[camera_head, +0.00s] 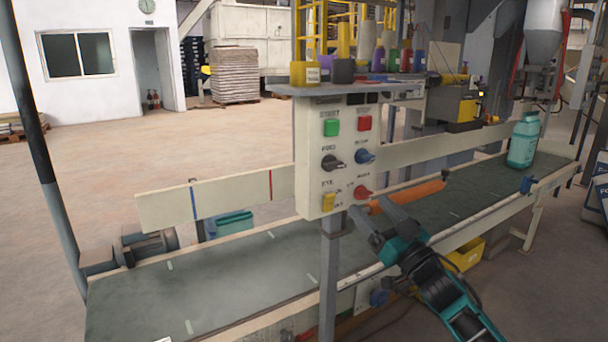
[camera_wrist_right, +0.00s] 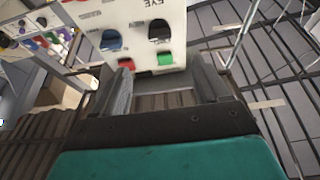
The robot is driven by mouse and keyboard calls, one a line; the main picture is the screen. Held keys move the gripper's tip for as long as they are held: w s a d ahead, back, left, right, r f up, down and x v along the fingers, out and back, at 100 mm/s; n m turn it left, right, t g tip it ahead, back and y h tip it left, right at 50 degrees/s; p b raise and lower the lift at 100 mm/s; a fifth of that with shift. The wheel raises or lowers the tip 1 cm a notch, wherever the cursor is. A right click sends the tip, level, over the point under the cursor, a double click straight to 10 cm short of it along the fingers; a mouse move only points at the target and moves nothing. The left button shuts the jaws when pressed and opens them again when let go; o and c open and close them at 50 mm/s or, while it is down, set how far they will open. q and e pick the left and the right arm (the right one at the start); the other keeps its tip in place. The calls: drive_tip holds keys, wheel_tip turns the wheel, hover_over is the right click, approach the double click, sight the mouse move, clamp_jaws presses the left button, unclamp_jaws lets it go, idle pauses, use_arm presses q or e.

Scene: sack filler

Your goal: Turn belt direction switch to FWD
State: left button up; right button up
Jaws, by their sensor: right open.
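A cream control panel (camera_head: 310,180) stands on a grey post in front of the belt. It carries a green button (camera_head: 331,127), a red button (camera_head: 364,123), a black knob (camera_head: 331,162), a blue knob (camera_head: 365,156), a yellow switch (camera_head: 328,202) and a red knob (camera_head: 361,192). The labels are too small to tell surely which is the belt direction switch. My right gripper (camera_head: 371,212) is open and empty, just right of the panel's lower edge. In the right wrist view, the black knob (camera_wrist_right: 160,32) and blue knob (camera_wrist_right: 111,40) show beyond the open fingers (camera_wrist_right: 160,85). My left gripper is out of view.
The green conveyor belt (camera_head: 240,285) runs behind the panel. A teal bottle (camera_head: 522,143) stands on its far right. An orange bar (camera_head: 408,197) lies behind my right gripper. Several bottles and a yellow box (camera_head: 305,74) sit on the shelf above the panel.

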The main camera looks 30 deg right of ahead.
sight(337, 166)
drive_tip(key=x, duration=1.1)
drive_tip(key=shift+w+r, duration=0.1)
drive_tip(key=shift+r, duration=0.1)
drive_tip(key=shift+x, duration=0.85)
drive_tip(key=shift+c, duration=0.2)
drive_tip(key=shift+c, duration=0.9)
drive_tip(key=c, duration=0.8)
drive_tip(key=shift+c, duration=0.2)
